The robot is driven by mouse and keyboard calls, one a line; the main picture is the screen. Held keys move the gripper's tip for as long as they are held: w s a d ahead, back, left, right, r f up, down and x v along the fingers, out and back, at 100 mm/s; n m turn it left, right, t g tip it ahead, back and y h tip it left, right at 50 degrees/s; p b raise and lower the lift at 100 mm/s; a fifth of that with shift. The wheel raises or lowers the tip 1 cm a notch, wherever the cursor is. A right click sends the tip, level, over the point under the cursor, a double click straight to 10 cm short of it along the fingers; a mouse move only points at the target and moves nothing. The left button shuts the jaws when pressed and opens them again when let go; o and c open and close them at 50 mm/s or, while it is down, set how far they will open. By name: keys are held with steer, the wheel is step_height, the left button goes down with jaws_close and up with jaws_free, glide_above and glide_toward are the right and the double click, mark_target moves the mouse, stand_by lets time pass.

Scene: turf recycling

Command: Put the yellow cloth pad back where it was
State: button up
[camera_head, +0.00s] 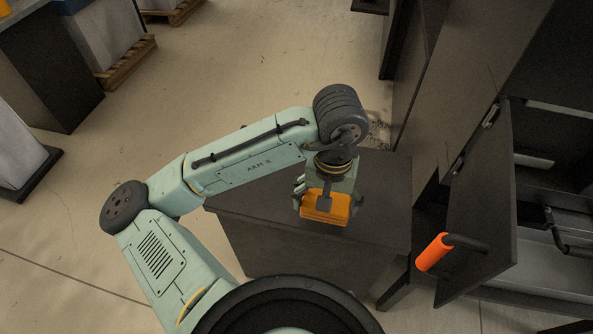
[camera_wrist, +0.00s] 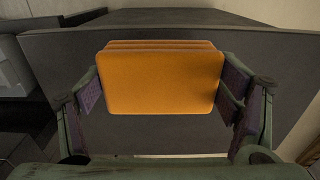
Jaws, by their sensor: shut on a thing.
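The yellow cloth pad looks orange-yellow, a thick block with layered edges; it shows in the head view (camera_head: 326,208) and in the wrist view (camera_wrist: 160,82). My gripper (camera_head: 325,200) points down and is shut on the pad. In the wrist view my gripper's (camera_wrist: 162,86) two dark finger pads press on the pad's left and right sides. The pad is over the dark table (camera_head: 382,195), which also shows behind it in the wrist view (camera_wrist: 60,60). I cannot tell whether the pad touches the tabletop or hangs above it.
To the right stands a dark cabinet with its door (camera_head: 482,215) open and an orange handle (camera_head: 432,252) sticking out near the table. Dark and grey bins (camera_head: 50,80) and a wooden pallet (camera_head: 127,65) stand at the upper left. The concrete floor (camera_head: 270,50) between is mostly clear.

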steer(key=shift+a+f, duration=0.1)
steer(key=shift+a, duration=0.25)
steer(key=p, duration=0.2)
glide_above(282, 176)
steer(key=shift+s+f, duration=0.1)
steer(key=shift+f, duration=0.75)
steer(key=shift+f+p, duration=0.35)
steer(key=shift+f, duration=1.3)
steer(key=o, duration=1)
steer(key=shift+o, duration=0.8)
steer(key=shift+r, duration=0.1)
step_height(282, 176, up, 12)
steer(key=b, duration=0.1)
